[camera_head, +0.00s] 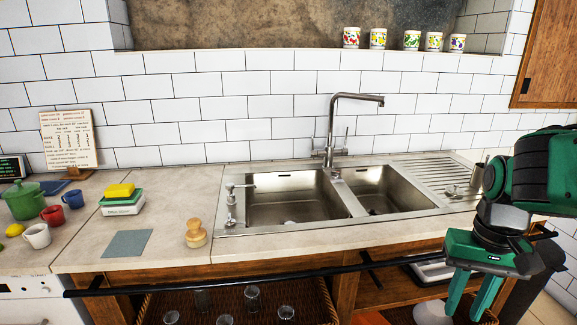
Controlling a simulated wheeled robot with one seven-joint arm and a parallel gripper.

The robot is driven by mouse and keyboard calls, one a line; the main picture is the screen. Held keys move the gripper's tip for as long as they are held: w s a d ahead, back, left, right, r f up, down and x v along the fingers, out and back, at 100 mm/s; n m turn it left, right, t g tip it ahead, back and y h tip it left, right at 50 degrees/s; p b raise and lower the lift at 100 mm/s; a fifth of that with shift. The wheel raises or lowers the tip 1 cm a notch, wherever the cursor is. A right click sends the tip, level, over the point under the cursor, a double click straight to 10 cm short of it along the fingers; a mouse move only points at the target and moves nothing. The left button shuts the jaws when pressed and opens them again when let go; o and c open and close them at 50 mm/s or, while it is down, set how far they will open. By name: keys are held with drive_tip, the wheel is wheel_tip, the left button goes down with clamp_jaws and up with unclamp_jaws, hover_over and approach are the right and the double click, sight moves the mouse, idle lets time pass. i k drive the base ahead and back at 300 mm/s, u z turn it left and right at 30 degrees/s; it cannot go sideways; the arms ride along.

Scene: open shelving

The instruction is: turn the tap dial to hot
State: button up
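The metal tap (332,130) stands upright behind the sink (390,218), its spout bent to the right over the basins. Small levers or handles show at its base, one to the left (317,153) and one to the right; they are too small to tell which is the dial or how it is set. My gripper (468,305) is at the lower right, in front of the counter edge and well apart from the tap. It points down, with its two green fingers spread and nothing seen between them.
A dark rail (240,276) runs along the counter front. A soap dispenser (231,205) stands left of the basins. A wooden brush (196,233), sponges (119,191), mugs (73,199) and a green pot (24,201) lie further left. Small cups line the ledge above.

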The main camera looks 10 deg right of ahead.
sight(334, 174)
drive_tip(key=u, duration=0.1)
drive_tip(key=i, duration=1.1)
drive_tip(key=z, duration=0.25)
